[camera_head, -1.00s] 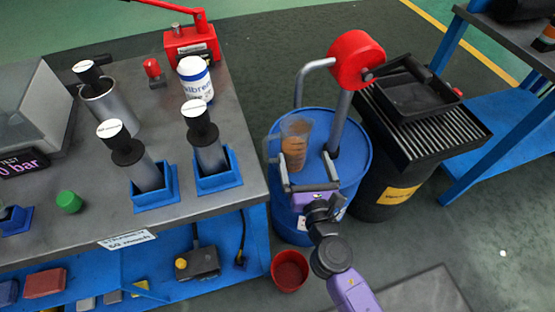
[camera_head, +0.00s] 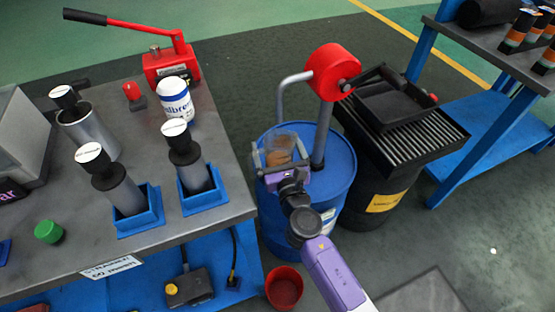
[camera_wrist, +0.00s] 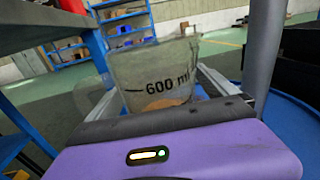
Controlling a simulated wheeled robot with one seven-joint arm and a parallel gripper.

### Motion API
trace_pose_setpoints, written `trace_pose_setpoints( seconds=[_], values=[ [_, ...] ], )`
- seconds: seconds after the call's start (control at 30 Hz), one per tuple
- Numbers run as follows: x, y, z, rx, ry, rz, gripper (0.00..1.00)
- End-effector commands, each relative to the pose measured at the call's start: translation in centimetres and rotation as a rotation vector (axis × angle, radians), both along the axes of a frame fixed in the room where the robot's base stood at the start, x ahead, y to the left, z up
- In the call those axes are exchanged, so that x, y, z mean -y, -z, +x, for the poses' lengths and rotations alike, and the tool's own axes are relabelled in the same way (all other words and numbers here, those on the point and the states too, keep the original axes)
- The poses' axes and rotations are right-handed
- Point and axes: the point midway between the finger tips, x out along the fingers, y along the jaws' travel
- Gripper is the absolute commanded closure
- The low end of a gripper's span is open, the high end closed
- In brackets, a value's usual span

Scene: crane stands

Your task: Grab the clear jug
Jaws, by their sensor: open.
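The clear jug (camera_head: 282,144) stands on top of the blue drum (camera_head: 338,160), with brown liquid low inside. In the wrist view the jug (camera_wrist: 158,78) shows a "600 ml" mark and stands upright straight ahead. My gripper (camera_head: 281,160) is at the jug's near side, with its two fingers (camera_wrist: 160,85) reaching along the left and right of the jug. The jaws are open, and I cannot tell whether either finger touches the jug. The gripper body hides the jug's base in the wrist view.
A grey pump pipe (camera_head: 320,130) with a red top (camera_head: 330,72) rises from the drum just right of the jug. A grey workbench (camera_head: 225,200) stands left. A black drum with a grate (camera_head: 410,130) stands right. A red bucket (camera_head: 284,288) is on the floor.

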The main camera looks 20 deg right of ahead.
Motion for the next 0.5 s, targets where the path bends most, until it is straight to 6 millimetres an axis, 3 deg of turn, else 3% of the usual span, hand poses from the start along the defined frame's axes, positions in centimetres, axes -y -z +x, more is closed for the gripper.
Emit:
trace_pose_setpoints(
  seconds=[0.13,0.17,0.5],
  values=[
    [0.02,0.01,-0.02,0.000,0.000,0.000,0.03],
    [0.02,0.01,-0.02,0.000,0.000,0.000,0.07],
    [0.00,0.01,-0.05,0.000,0.000,0.000,0.74]
  ],
)
